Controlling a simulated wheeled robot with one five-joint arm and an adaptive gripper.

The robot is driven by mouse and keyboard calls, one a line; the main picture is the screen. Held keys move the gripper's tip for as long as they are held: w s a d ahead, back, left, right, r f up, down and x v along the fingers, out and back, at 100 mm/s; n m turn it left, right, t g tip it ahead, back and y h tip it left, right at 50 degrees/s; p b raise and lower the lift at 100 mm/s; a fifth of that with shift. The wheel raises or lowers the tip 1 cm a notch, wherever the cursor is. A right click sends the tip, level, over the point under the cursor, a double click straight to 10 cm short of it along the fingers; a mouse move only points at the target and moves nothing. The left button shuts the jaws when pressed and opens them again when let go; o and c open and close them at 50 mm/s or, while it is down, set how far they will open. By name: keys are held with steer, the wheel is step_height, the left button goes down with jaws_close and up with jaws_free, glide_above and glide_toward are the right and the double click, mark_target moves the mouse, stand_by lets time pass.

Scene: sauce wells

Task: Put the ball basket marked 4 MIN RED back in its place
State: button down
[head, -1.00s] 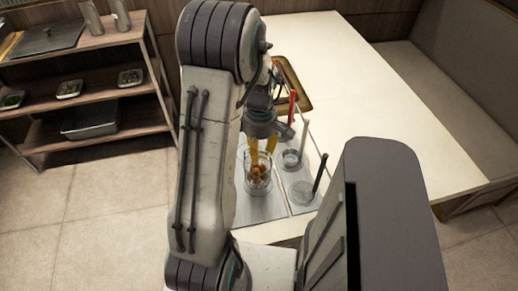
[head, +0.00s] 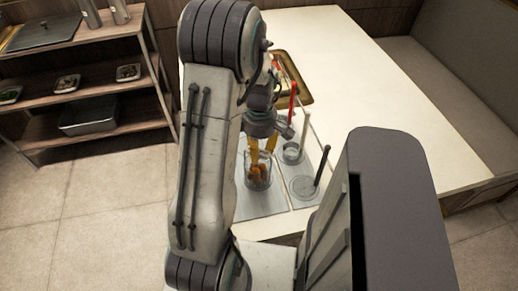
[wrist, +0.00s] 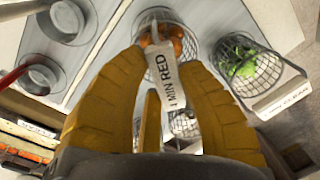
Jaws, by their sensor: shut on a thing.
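The ball basket marked 4 MIN RED (wrist: 178,42) is a wire basket with orange-red balls. My gripper (wrist: 160,62) is shut on the upper part of this basket, with yellow fingers on both sides of the tag. In the head view the fingers of my gripper (head: 262,146) reach down to a clear cylinder (head: 257,183) with the orange balls inside. I cannot tell whether the basket hangs or rests there.
A basket with green contents (wrist: 245,68) stands to the right in the wrist view. Ladles with red (head: 292,100), white (head: 305,130) and black (head: 322,166) handles stand in the wells. A brown tray (head: 296,85) lies behind. A shelf (head: 85,92) stands left.

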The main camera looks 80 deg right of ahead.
steer(key=shift+f+b, duration=0.35)
stand_by(0.5)
jaws_free()
stand_by(0.7)
steer(key=shift+r, duration=0.15)
stand_by(0.3)
steer(key=shift+r+p, duration=1.15)
steer(key=shift+r, duration=0.25)
steer(key=shift+r, duration=0.1)
step_height(320, 180, up, 8)
steer(key=p, duration=0.6)
